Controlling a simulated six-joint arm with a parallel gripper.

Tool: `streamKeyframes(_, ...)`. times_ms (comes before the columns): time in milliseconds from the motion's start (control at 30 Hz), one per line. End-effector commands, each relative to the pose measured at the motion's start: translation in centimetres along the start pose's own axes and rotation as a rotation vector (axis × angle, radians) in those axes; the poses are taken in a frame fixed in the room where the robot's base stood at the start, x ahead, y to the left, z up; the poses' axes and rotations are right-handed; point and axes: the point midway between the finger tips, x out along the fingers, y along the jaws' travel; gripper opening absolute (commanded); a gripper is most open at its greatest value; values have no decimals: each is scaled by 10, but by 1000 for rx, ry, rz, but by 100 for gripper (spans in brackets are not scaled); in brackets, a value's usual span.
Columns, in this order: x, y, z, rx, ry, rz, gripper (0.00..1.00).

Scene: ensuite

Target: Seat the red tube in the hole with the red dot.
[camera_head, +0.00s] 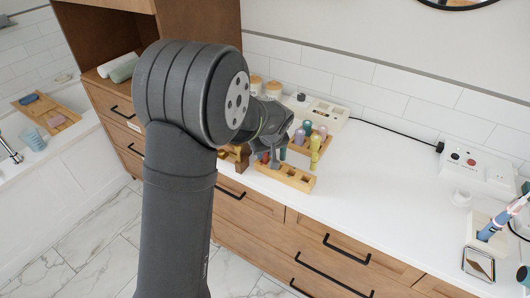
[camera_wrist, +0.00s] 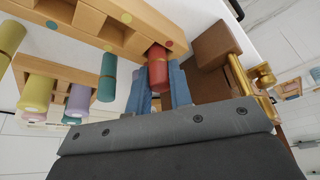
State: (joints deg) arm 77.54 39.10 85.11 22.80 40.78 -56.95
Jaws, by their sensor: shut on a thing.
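The red tube (camera_wrist: 158,72) is between the two blue fingers of my gripper (camera_wrist: 165,88), which is shut on it. In the wrist view the tube's far end meets the dark hole beside the red dot (camera_wrist: 169,44) on the wooden block (camera_wrist: 90,22). How deep it sits in that hole I cannot tell. The block also bears a green dot (camera_wrist: 108,47) and a yellow dot (camera_wrist: 126,17). In the head view my gripper (camera_head: 270,158) is over the left part of the block (camera_head: 297,180), and the arm hides the red tube.
A brown object (camera_wrist: 212,45) stands close to my fingers.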

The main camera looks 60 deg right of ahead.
Motion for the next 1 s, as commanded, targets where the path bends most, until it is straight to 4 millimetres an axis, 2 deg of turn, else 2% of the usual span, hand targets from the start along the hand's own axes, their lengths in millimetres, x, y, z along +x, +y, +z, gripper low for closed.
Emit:
streamKeyframes(167,4,0,2,0,-1,-1,0)
streamKeyframes(200,3,0,1,0,-1,-1,27)
streamKeyframes(267,3,0,1,0,-1,-1,39)
streamKeyframes(300,3,0,1,0,-1,-1,41)
streamKeyframes(567,2,0,1,0,0,0,41)
streamKeyframes(667,-4,0,-1,-1,2,1,41)
streamKeyframes(767,-18,0,-1,-1,2,1,41)
streamKeyframes(1000,-69,1,0,0,3,3,41)
